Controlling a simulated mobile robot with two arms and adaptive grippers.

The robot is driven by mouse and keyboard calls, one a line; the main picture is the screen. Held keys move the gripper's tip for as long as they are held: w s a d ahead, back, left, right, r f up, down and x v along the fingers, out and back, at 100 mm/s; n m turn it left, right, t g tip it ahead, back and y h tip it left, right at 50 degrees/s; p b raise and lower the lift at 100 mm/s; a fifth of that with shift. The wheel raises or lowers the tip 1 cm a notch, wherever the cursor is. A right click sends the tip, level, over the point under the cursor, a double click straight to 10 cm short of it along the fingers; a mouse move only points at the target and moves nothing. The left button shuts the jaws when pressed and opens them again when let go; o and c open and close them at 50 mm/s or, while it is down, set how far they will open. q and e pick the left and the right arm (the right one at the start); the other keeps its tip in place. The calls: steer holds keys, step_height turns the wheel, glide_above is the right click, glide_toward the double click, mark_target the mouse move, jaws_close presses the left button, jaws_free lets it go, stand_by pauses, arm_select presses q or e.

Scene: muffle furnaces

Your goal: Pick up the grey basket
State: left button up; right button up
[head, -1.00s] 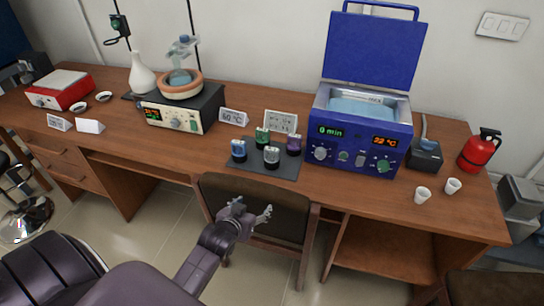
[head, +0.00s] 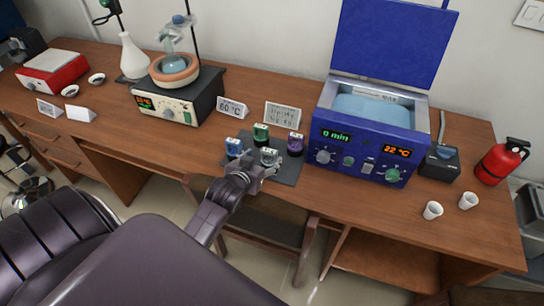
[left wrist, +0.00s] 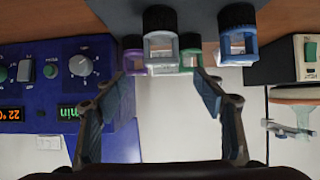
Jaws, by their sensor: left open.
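The grey basket (head: 269,155) stands at the front of a small group on a dark mat (head: 287,172) on the desk. It is a small light frame with a dark round part. In the left wrist view, which looks upside down, the grey basket (left wrist: 160,48) is at the top centre, between and beyond the fingertips. My left gripper (head: 263,172) is open and empty at the mat's front edge, just short of the basket and partly covering it. Both fingers of the left gripper (left wrist: 158,85) show spread apart. My right gripper is in neither view.
Close around stand a blue basket (head: 234,147), a green basket (head: 261,134) and a purple basket (head: 295,144). The blue water bath (head: 355,150) with raised lid is to the right. A hotplate (head: 170,108) stands left. A chair (head: 265,225) is below the desk edge.

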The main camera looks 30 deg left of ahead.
mark_target(269, 152)
arm_select(q)
steer(key=p+x, duration=0.1)
steer(key=x, duration=0.3)
steer(key=shift+w+a+f, duration=0.1)
steer(key=shift+a+f, duration=0.05)
steer(key=shift+f, duration=0.1)
steer(key=shift+w+f, duration=0.1)
steer(key=shift+w, duration=0.15)
steer(key=shift+w+a+f, duration=0.1)
steer(key=shift+w+f, duration=0.15)
steer(key=shift+w, duration=0.1)
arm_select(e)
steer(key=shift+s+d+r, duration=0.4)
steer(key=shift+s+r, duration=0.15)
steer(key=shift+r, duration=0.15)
arm_select(q)
steer(key=shift+c, duration=0.5)
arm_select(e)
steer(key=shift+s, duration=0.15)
arm_select(q)
steer(key=shift+s, duration=0.1)
steer(key=c, duration=1.5)
steer(key=shift+c, duration=0.5)
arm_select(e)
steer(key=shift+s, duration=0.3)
